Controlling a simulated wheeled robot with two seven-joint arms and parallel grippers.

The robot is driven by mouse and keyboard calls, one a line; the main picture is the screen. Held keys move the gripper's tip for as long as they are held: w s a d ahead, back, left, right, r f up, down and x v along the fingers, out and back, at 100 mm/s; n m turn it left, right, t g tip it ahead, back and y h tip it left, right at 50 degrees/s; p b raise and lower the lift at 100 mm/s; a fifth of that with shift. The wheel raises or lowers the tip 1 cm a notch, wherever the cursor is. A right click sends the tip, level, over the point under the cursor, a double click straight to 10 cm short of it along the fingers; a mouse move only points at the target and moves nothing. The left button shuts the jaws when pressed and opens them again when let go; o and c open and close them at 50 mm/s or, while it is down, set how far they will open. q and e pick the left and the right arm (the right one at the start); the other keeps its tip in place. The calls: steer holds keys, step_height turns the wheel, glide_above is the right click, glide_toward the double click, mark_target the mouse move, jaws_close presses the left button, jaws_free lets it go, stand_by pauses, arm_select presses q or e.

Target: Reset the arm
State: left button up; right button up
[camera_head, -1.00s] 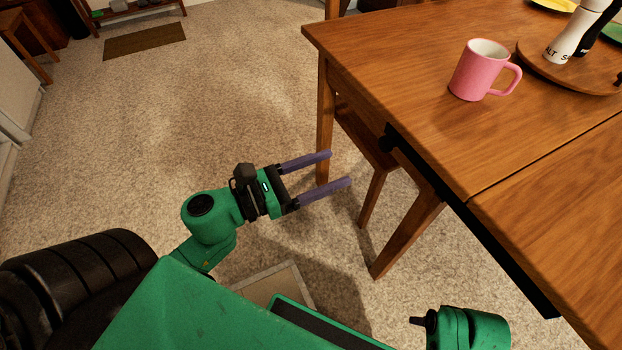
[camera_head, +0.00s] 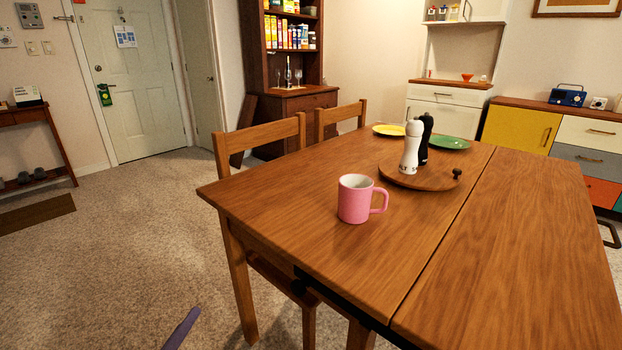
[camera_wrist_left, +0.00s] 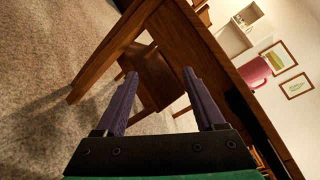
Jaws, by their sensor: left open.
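My left gripper (camera_wrist_left: 158,100) is open and empty in the left wrist view, its two purple fingers spread apart. Beyond the fingers are the table's underside and legs and a chair, with nothing between the fingertips. In the head view only the tip of one purple finger (camera_head: 182,328) shows at the bottom edge, left of the table and below its top. My right gripper is not in view.
The wooden table (camera_head: 520,250) fills the right of the head view. A pink mug (camera_head: 354,200) stands near its left part. A round board (camera_head: 400,177) bears white and black shakers. Chairs (camera_head: 262,137) stand behind. Carpet (camera_head: 150,240) at left is clear.

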arm_select(q)
steer(key=s+a+f+n+g+y, duration=0.2)
steer(key=f+n+g, duration=0.2)
steer(key=f+n, duration=0.45)
steer(key=s+a+f+n+g+y, duration=0.2)
steer(key=f+n+g, duration=0.2)
steer(key=f+n, duration=0.45)
steer(key=s+d+f+n+g+h, duration=0.3)
steer(key=s+d+f+n+g, duration=0.4)
steer(key=s+d+f, duration=0.15)
steer(key=s+a+p, duration=0.2)
steer(key=s+p, duration=0.6)
steer(key=p, duration=0.5)
steer(key=s+a+f+y+p, duration=0.1)
steer(key=s+a+p, duration=0.2)
steer(key=s+p, duration=0.6)
steer(key=shift+a+g+p, duration=0.25)
steer(key=shift+g+p, duration=0.15)
steer(key=shift+p, duration=1.95)
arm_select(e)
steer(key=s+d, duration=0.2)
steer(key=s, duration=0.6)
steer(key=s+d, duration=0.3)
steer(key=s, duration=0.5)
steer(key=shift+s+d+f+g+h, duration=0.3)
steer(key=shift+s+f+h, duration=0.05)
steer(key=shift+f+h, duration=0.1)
